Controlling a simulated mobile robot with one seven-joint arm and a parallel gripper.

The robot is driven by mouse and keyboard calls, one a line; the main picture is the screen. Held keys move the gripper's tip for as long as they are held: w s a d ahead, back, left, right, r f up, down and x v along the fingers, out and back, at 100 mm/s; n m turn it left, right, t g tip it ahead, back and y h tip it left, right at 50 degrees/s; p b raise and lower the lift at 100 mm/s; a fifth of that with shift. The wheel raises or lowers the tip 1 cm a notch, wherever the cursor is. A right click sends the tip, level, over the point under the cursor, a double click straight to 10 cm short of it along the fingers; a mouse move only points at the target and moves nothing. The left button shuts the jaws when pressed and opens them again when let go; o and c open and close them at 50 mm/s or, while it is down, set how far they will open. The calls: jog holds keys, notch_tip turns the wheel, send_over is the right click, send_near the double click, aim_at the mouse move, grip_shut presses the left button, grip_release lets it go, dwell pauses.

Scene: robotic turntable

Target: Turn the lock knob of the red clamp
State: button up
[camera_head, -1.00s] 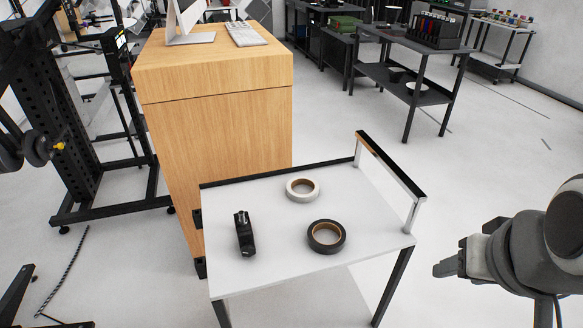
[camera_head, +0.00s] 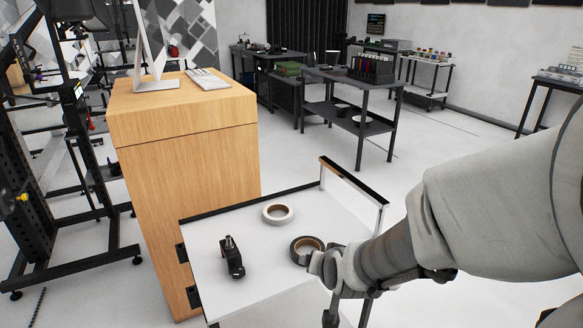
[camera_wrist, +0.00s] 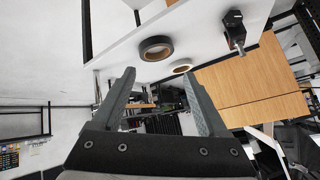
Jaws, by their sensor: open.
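I cannot make out a red clamp or its lock knob for certain. Small red and dark upright items stand in a black rack (camera_head: 371,68) on the dark shelf table at the back, too small to identify. My gripper (camera_head: 325,290) is in front of the white cart's right part, near the black tape roll. In the wrist view my gripper (camera_wrist: 158,73) has its two fingers wide apart with nothing between them. A black hand-sized device (camera_head: 233,258) lies on the cart to its left; it also shows in the wrist view (camera_wrist: 234,30).
The white cart (camera_head: 212,236) also bears a white tape roll (camera_head: 278,214) and a black tape roll (camera_head: 303,249). A raised handle (camera_head: 353,182) edges its right side. A wooden cabinet (camera_head: 190,190) stands behind it. A dark shelf table (camera_head: 361,127) is farther back, with open floor before it.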

jog(key=a+f+n+t, duration=0.1)
jog(key=a+f+t, duration=0.4)
jog(key=f, duration=0.8)
jog(key=s+a+f+n+t+y+b, duration=0.1)
jog(key=s+a+f+n+t+y, duration=0.1)
jog(key=s+a+n+y, duration=0.5)
jog(key=b, duration=1.3)
send_near(239, 274)
jog(key=shift+w+d+f+n+g+y, duration=0.1)
jog(key=shift+w+n+g+y, duration=0.1)
jog(key=shift+n+g+y, duration=0.1)
jog(key=x, duration=0.8)
jog(key=shift+w, duration=0.35)
grip_shut()
